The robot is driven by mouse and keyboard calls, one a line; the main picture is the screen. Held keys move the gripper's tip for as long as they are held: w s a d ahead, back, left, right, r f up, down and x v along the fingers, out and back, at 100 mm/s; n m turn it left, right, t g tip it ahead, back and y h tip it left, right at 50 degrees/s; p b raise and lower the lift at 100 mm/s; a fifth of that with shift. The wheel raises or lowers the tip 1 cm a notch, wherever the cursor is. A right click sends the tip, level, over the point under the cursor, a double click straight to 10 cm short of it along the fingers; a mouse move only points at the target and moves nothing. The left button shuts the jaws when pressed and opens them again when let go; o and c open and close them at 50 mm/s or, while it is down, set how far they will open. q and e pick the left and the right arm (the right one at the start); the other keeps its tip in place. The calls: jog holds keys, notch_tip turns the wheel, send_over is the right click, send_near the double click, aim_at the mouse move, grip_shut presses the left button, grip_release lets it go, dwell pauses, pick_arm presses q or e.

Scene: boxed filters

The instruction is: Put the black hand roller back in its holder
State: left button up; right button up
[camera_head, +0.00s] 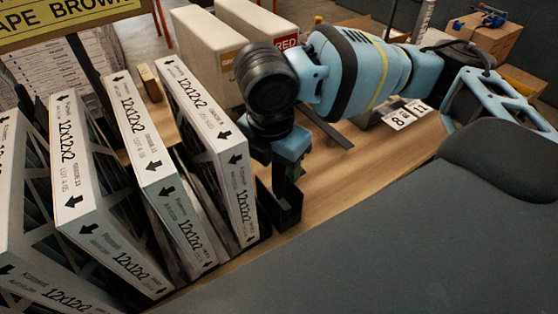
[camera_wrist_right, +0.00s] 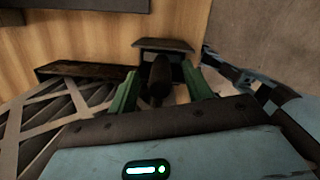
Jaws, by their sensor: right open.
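My right gripper (camera_head: 283,192) points down over the wooden table, just right of the white filter boxes (camera_head: 240,190). In the right wrist view, its two green fingers (camera_wrist_right: 160,72) are apart. A dark rounded shaft, which looks like the handle of the black hand roller (camera_wrist_right: 160,88), stands between them; I cannot tell whether either finger touches it. A dark block (camera_wrist_right: 163,45) lies just beyond the shaft; I cannot tell whether it is the holder. The roller is not clear in the head view, where the gripper is dark. My left gripper is not in view.
Several filter boxes marked 12x12x2 stand tilted in a row at the left. Two pale boxes (camera_head: 208,50) stand behind my right arm. White number cards (camera_head: 405,113) lie at the right. A dark flat bar (camera_wrist_right: 85,70) lies beside the fingers. Bare table (camera_head: 335,180) shows right of the gripper.

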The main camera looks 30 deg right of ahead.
jog(key=shift+s+a+r, duration=0.1)
jog(key=shift+a+r, duration=0.1)
jog(key=shift+r, duration=1.1)
jog(key=shift+s+a+r, duration=0.1)
jog(key=shift+a+r, duration=0.05)
jog(key=shift+r, duration=1.15)
jog(key=shift+s+a+r, duration=0.1)
jog(key=shift+a+r, duration=0.1)
jog(key=shift+r, duration=1.1)
jog(key=shift+f, duration=0.1)
